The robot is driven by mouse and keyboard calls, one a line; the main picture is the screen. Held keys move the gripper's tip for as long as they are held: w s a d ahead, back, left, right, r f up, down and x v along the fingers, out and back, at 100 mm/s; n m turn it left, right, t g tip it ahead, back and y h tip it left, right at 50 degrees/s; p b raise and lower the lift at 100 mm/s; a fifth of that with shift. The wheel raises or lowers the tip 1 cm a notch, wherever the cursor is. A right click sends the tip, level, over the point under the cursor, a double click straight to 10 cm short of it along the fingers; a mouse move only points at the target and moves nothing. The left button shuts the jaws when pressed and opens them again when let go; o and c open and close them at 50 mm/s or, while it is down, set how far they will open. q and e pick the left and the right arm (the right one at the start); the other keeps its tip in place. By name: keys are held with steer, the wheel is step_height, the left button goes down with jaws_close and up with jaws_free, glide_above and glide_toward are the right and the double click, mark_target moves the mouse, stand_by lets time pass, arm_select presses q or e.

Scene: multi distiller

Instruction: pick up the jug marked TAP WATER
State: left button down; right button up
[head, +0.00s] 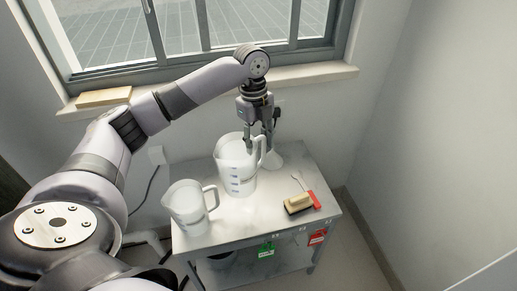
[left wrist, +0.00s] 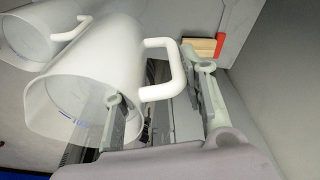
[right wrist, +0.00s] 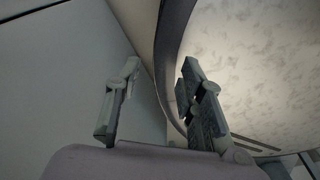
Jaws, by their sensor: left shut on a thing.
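A large white translucent jug (head: 240,178) with blue marks stands upright at the back middle of a small grey table. My left gripper (head: 262,146) reaches down from above to its handle side and is shut on it. In the left wrist view the jug (left wrist: 98,68) lies close, with its handle (left wrist: 180,72) between my fingers. A smaller white jug (head: 187,208) stands at the table's front left, apart from the gripper. I cannot read lettering on either jug. My right gripper (right wrist: 160,68) shows only in the right wrist view, open and empty.
Walls and window close in behind.

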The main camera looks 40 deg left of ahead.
arm_select(q)
steer(key=shift+r, duration=3.3)
